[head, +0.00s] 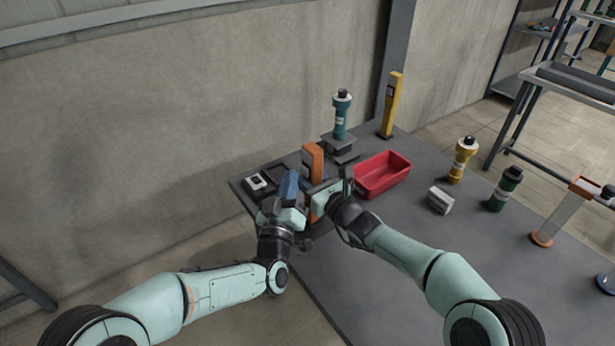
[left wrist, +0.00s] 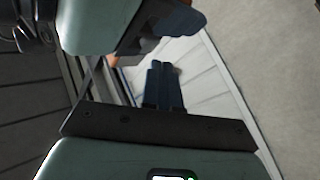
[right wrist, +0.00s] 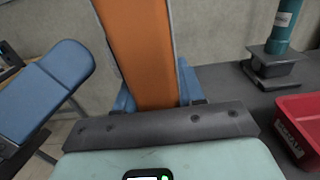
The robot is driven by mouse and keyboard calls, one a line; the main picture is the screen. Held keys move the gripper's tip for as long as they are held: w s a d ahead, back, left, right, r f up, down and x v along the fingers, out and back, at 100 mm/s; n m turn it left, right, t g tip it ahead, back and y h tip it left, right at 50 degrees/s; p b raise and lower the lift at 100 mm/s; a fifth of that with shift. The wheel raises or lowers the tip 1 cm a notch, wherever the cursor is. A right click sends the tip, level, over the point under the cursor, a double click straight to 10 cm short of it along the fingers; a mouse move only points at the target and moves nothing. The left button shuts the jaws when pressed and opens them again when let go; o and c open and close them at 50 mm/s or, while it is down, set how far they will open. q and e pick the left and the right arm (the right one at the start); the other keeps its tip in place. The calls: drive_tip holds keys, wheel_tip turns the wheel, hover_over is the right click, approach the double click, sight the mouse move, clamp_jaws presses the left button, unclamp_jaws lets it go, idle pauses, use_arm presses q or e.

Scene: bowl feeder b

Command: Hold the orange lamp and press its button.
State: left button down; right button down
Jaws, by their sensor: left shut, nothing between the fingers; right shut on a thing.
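The orange lamp (head: 312,160) stands tall near the back left of the grey table. It fills the upper middle of the right wrist view (right wrist: 145,45). My right gripper (right wrist: 155,88) is shut on its body, with a blue finger on each side. My left gripper (head: 290,180) is just left of the lamp, its blue fingers pointing up. They are shut together and empty in the left wrist view (left wrist: 160,80). A gap shows between them and the lamp in the right wrist view. I cannot make out the lamp's button in any view.
A red bin (head: 408,170) stands right of the lamp. Behind it are a teal cylinder (head: 340,118) on a stand and a yellow post (head: 391,105). A small white-topped device (head: 257,183) lies at the left edge. A yellow cylinder (head: 461,160) and grey block (head: 440,198) stand further right.

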use_arm(q)
drive_tip(key=shift+w+d, duration=0.1)
drive_tip(key=shift+d, duration=0.05)
drive_tip(key=shift+w+d, duration=0.2)
drive_tip(key=shift+d, duration=0.05)
drive_tip(key=shift+w+d, duration=0.2)
drive_tip(key=shift+d, duration=0.05)
idle(0.8)
drive_tip(key=shift+s+a, duration=0.1)
drive_tip(key=shift+a, duration=0.05)
drive_tip(key=shift+s+a, duration=0.4)
drive_tip(key=shift+a, duration=0.1)
drive_tip(key=s+a, duration=0.1)
drive_tip(key=a, duration=0.1)
drive_tip(key=s+a, duration=0.2)
drive_tip(key=shift+s+a, duration=0.3)
drive_tip(key=shift+a, duration=0.1)
idle(0.4)
